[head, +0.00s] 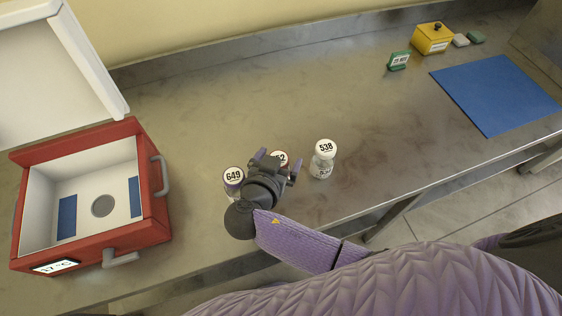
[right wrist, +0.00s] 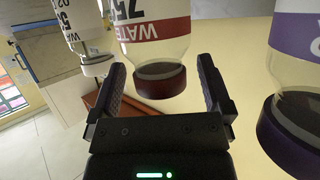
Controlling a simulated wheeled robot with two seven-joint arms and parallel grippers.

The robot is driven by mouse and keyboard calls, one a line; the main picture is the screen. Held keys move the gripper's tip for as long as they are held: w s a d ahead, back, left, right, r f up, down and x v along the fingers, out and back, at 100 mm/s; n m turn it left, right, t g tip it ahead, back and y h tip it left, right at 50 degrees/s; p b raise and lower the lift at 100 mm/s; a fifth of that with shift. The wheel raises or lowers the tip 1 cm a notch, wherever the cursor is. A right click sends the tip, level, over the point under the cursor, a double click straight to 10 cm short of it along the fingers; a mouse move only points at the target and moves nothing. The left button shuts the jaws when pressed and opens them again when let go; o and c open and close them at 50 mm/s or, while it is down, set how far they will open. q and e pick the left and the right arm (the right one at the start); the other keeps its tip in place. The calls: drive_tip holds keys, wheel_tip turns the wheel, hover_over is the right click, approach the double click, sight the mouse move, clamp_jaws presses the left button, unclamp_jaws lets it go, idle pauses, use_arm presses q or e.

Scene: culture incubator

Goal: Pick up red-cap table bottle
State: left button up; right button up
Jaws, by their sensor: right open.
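The red-cap bottle (head: 281,157) stands on the steel bench between two other bottles, largely hidden by my right gripper. In the right wrist view its dark red cap (right wrist: 161,82) and clear neck show between the two fingers, with a red-and-white label above. My right gripper (head: 278,164) is open, with one finger on each side of the cap; I cannot tell whether either finger touches it. My left gripper is out of view.
A purple-cap bottle (head: 233,178) marked 649 stands close on the left, and a white-cap bottle (head: 323,160) marked 538 close on the right. An open red incubator box (head: 155,215) is at the left. A blue mat (head: 498,92) lies far right.

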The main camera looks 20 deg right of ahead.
drive_tip(key=shift+c, duration=1)
drive_tip(key=c, duration=0.7)
clamp_jaws()
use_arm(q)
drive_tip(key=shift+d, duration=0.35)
